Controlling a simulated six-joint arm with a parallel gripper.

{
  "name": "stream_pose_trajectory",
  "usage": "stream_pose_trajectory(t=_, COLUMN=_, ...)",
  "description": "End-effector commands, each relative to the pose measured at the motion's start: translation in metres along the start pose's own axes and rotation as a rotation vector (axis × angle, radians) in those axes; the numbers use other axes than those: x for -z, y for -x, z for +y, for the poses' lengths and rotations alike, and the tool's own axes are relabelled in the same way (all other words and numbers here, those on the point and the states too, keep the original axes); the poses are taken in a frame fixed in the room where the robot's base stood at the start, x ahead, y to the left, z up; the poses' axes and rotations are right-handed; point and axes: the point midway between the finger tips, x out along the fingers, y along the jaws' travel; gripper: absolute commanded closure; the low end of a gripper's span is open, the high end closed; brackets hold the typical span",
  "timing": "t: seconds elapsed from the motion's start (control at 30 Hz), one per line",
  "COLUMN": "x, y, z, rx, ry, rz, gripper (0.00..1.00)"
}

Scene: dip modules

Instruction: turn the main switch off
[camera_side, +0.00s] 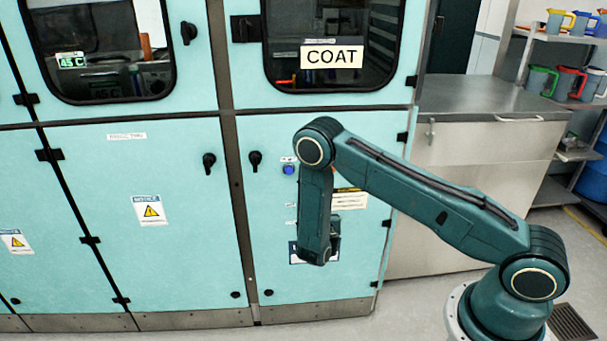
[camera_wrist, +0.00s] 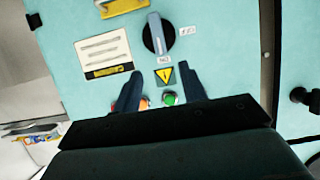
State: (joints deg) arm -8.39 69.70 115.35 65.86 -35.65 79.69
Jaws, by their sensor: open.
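The main switch (camera_wrist: 158,35) is a rotary switch with a pale blue-grey handle on a dark round base, on the light teal panel. In the wrist view its handle lies nearly upright. Its lower end points to a small label (camera_wrist: 164,59) that seems to read ON upside down. Another small label (camera_wrist: 187,31) is to its right, too blurred to read surely. My gripper (camera_wrist: 160,70) is open and empty. Its two dark fingers are spread below the switch in the picture, apart from the handle. In the side view my arm hides the switch.
A text placard (camera_wrist: 103,53) is at left. A blue button (camera_side: 289,169) and black door handle (camera_side: 255,160) are on the cabinet front.

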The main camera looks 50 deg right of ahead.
Motion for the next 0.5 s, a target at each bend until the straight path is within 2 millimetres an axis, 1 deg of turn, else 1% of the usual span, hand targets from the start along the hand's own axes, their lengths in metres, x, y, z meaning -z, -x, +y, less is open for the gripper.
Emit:
stream_pose_trajectory(t=0.27, x=0.000, y=-0.027, z=0.001, rx=-0.003, ry=-0.003, rz=0.000, gripper=0.58)
stream_pose_trajectory(t=0.5, x=0.000, y=-0.058, z=0.001, rx=-0.002, ry=-0.003, rz=0.000, gripper=0.58)
